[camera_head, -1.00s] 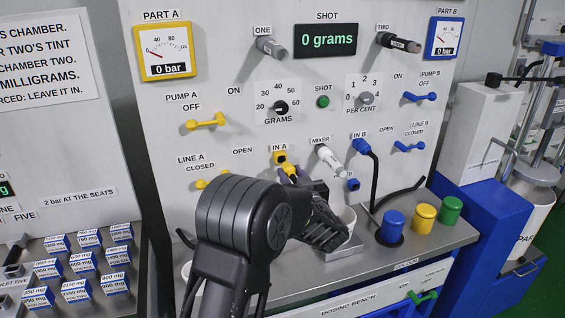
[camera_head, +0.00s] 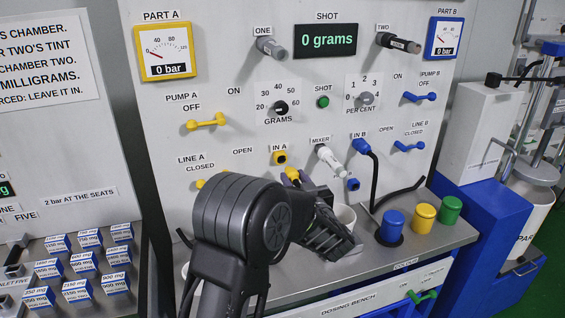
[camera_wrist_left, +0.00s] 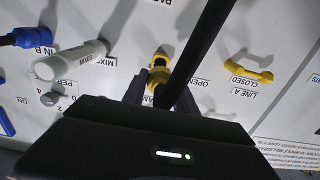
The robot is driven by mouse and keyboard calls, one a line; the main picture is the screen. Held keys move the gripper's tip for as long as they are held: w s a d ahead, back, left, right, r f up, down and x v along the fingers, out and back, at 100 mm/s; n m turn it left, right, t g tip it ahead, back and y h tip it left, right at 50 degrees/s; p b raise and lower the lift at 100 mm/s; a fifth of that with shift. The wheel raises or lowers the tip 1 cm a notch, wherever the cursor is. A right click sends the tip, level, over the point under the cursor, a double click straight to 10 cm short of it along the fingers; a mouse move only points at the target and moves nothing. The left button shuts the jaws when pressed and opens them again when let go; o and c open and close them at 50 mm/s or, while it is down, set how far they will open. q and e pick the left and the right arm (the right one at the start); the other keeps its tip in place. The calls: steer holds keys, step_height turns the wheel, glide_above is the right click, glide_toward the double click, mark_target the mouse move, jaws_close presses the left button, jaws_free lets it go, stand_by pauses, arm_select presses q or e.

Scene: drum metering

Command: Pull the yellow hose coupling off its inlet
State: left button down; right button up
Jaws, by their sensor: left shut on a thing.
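The yellow hose coupling (camera_head: 292,174) is between the fingers of my left gripper (camera_head: 303,186), which is shut on it. The yellow inlet under the IN A label (camera_head: 281,158) shows a dark opening. The coupling sits just below and right of the inlet, with a small gap between them in the head view. In the left wrist view, the coupling (camera_wrist_left: 159,76) is between the dark fingers, close in front of the yellow inlet (camera_wrist_left: 160,55). A black hose (camera_wrist_left: 201,40) crosses that view. My right gripper is not in view.
The white mixer nozzle (camera_head: 331,161) and the blue IN B coupling (camera_head: 362,146) with its black hose are to the right. A white cup (camera_head: 345,217) stands behind my gripper. Blue, yellow and green caps (camera_head: 424,219) stand on the bench at the right.

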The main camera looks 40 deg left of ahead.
mark_target(296, 181)
arm_select(q)
steer(key=shift+v, duration=1.35)
steer(key=shift+d, duration=0.15)
